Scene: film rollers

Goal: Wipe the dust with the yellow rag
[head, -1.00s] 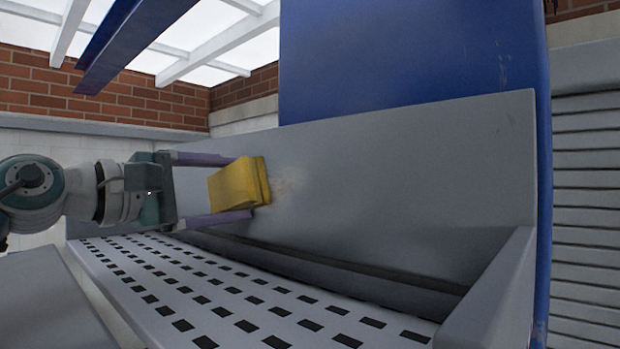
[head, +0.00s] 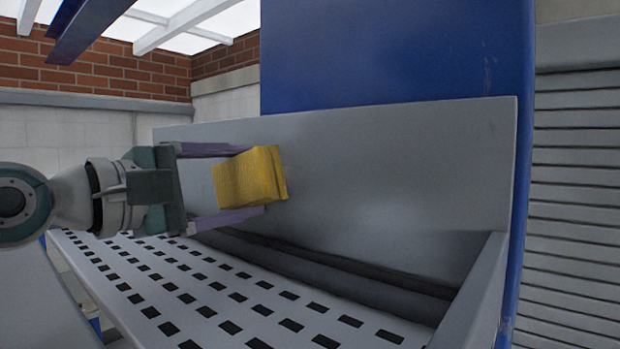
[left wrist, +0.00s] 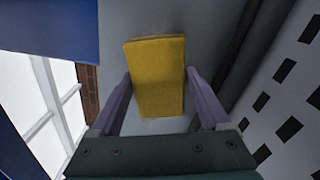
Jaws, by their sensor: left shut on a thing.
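The yellow rag (head: 248,178) is a folded block against the grey upright panel (head: 390,185). My left gripper (head: 245,182) is shut on the rag, with one purple finger above it and one below it in the head view. The left wrist view shows the rag (left wrist: 157,78) between the two fingers, its far end at the grey panel. No dust patch shows clearly on the bare part of the panel; whatever lies behind the rag is hidden. My right gripper is not in view.
A light grey shelf with rows of dark slots (head: 190,290) runs below the panel. A dark roller-like bar (head: 330,275) lies in the gap between them. A grey side wall (head: 475,295) closes the right end. A blue column (head: 400,50) stands behind.

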